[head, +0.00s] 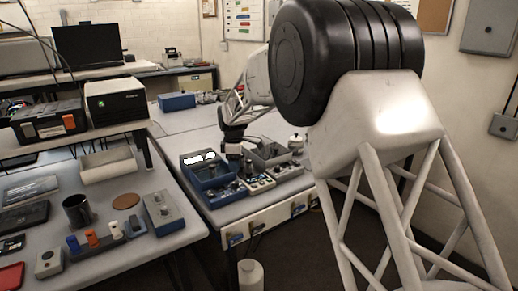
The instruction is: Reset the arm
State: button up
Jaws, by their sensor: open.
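My arm fills the right half of the head view, with a large black joint and white lattice links. It reaches back over the middle workbench (185,118). My gripper (234,155) is small and dark there and points down, open, just above the equipment on the bench. A blue open tray (196,178) sits to its left and a grey box (268,155) to its right. A small dark upright piece (249,170) stands close below it. The fingertips are too small to see whether they touch anything.
A white rounded piece (296,142) stands right of the grey box. A front panel (240,236) hangs below the bench edge. A white canister (250,276) stands low in front.

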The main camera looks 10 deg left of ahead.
jog(key=s+d+r+m, duration=0.3)
jog(key=s+d+r, duration=0.25)
jog(key=d, duration=0.35)
jog(key=s+d+r+m+t, duration=0.1)
jog(key=s+d+r+m, duration=0.25)
jog(key=s+d, duration=0.5)
jog(key=s+d+r+m, duration=0.3)
jog(key=s+d+r, duration=0.2)
jog(key=d, duration=0.5)
jog(key=s+d+f+m, duration=0.1)
jog(key=s+d+m, duration=0.2)
jog(key=s, duration=0.7)
jog(key=s+d+f+m+t, duration=0.1)
jog(key=s+d+m, duration=0.3)
jog(key=s+d, duration=0.4)
jog(key=s+d+f+m, duration=0.3)
jog(key=s+d, duration=0.3)
jog(key=s, duration=0.8)
jog(key=shift+d+m+t, duration=0.2)
jog(key=shift+m+t, duration=0.1)
jog(key=shift+m, duration=0.15)
